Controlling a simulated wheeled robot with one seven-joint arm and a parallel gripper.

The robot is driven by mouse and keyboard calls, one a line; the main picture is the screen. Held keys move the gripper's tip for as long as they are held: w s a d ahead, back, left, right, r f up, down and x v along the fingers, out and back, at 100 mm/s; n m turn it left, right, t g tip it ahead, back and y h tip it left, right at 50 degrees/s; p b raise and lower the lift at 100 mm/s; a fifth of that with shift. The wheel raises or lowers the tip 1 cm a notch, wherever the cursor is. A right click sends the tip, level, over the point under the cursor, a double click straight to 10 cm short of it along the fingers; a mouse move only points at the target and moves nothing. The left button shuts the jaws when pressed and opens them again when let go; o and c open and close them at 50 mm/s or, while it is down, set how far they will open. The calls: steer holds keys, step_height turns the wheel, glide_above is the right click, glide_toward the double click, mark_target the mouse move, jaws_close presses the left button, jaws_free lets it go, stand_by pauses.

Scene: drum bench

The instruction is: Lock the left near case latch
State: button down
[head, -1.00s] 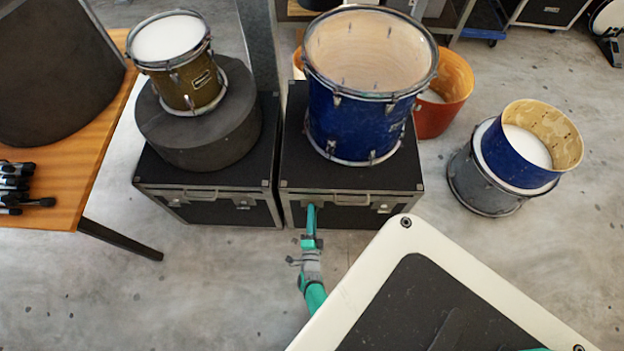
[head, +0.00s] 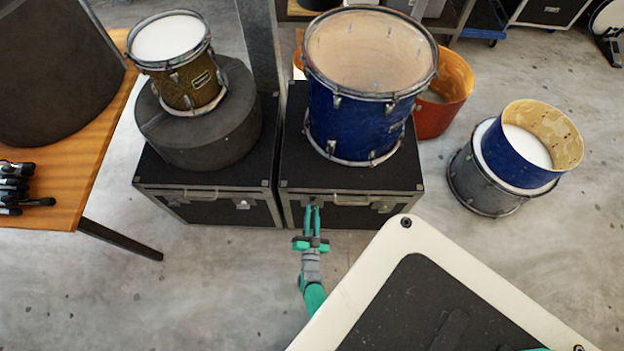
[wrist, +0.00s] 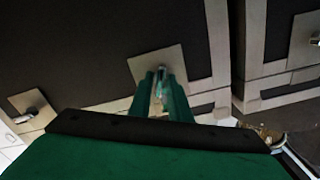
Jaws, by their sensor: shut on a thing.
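The black case (head: 291,160) with metal edges stands under the blue drum. Its near side carries a latch at the left and another latch (head: 383,207) at the right. My green gripper (head: 312,210) reaches up to the left latch, whose lever is mostly hidden by the fingers in the head view. In the wrist view the left latch (wrist: 178,61) shows as a square metal plate, and my gripper (wrist: 161,78) is shut on its small lever. Whether the latch is locked cannot be told. The other latch (wrist: 30,112) shows at the left of the wrist view.
A second black case (head: 215,212) stands close on the left, bearing a dark round case and a small drum. A white-rimmed dark panel (head: 400,262) fills the lower right. The wooden table (head: 88,150) is at left. Floor in front of the cases is clear.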

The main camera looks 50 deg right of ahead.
steer(key=shift+n, duration=1.9)
steer(key=c, duration=1.8)
jaws_free()
steer(key=shift+c, duration=0.2)
steer(key=v, duration=1.1)
steer(key=shift+w, duration=0.15)
